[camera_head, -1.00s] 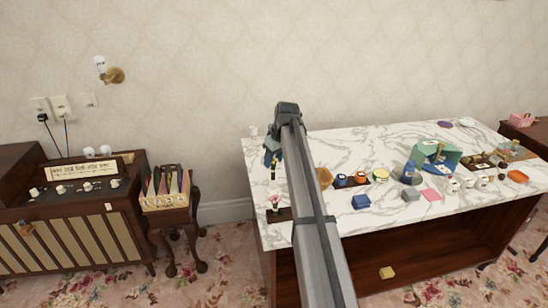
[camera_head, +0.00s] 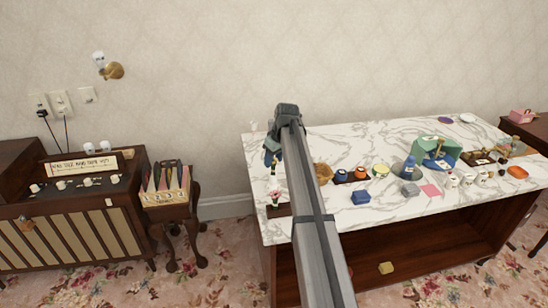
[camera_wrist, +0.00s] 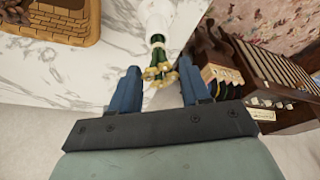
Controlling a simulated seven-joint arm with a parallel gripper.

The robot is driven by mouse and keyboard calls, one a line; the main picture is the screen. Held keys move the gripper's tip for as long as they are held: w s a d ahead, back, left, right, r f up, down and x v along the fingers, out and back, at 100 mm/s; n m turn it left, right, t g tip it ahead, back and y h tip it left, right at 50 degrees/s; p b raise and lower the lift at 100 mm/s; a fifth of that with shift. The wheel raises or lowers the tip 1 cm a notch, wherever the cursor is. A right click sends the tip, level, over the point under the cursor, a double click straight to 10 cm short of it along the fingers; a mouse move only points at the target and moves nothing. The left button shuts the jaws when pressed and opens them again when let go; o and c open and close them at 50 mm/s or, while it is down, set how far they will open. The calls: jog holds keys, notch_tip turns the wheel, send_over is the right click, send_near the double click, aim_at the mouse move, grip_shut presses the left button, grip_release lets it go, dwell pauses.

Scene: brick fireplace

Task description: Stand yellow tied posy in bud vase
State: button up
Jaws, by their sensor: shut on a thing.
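In the wrist view, my gripper (camera_wrist: 158,85) has its two blue fingers around the yellow tied posy (camera_wrist: 157,72). The yellow heads sit between the fingertips, and dark green stems point away from my gripper. A white form (camera_wrist: 155,18) lies beyond the stems; I cannot tell whether it is the bud vase or whether the stems touch it. In the head view, my gripper (camera_head: 272,158) is over the table's left end, partly behind my arm. A small white vessel with pink on top (camera_head: 275,197) stands in front of it on the table.
A record rack (camera_head: 166,190) and a radio cabinet (camera_head: 70,195) stand left of the table.

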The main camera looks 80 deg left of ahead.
jog(key=shift+f, duration=0.5)
jog(key=o, duration=0.9)
jog(key=shift+o, duration=0.2)
jog(key=v, duration=1.3)
jog(key=shift+r, duration=0.4)
jog(key=shift+w+d, duration=0.1)
jog(key=shift+w, duration=0.05)
